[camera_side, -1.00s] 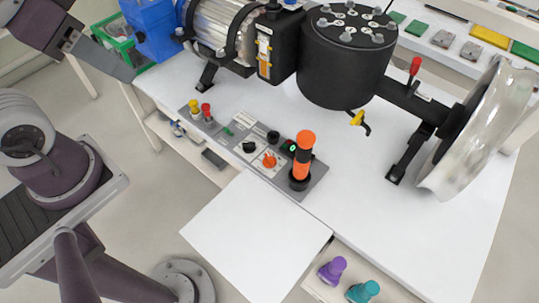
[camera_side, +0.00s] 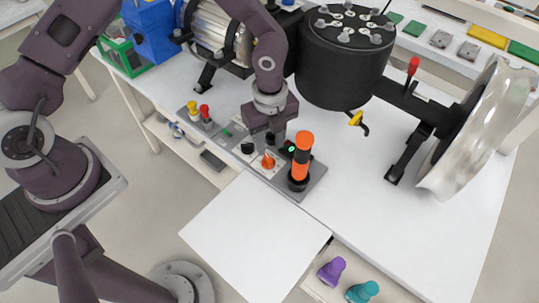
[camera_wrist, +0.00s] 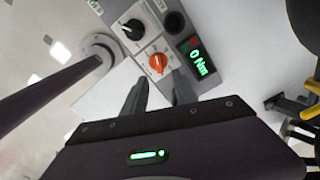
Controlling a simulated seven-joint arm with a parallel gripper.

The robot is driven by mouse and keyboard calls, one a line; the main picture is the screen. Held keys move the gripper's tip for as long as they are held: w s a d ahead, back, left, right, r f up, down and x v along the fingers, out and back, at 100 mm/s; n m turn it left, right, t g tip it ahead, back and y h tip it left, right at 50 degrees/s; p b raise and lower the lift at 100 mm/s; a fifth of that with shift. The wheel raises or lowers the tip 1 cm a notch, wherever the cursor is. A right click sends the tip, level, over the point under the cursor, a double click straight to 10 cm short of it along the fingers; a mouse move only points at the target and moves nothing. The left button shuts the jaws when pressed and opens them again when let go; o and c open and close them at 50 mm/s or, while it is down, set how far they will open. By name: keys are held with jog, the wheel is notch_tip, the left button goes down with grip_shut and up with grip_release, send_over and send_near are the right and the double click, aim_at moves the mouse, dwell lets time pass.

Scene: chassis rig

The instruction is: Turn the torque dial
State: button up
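An orange dial (camera_side: 268,162) sits on the grey control panel (camera_side: 308,186), on a white label plate; it also shows in the wrist view (camera_wrist: 157,62). A small display (camera_wrist: 197,62) beside it reads 0 Nm in green. My gripper (camera_side: 271,140) is over the panel, just behind the orange dial in the side view. In the wrist view its two fingers (camera_wrist: 160,84) are apart with nothing between them, and the orange dial lies just beyond their tips. I cannot tell whether they touch the panel.
A black dial (camera_wrist: 133,30) and a black round knob (camera_wrist: 174,22) are close by. An orange-and-black upright handle (camera_side: 301,160) stands right of the dial. Red (camera_side: 205,112) and yellow (camera_side: 192,107) knobs are at the panel's left. A black drum (camera_side: 345,70) stands behind.

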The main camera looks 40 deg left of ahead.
aim_at(270, 160)
notch_tip(270, 160, down, 6)
jog(key=shift+f, duration=0.1)
grip_shut()
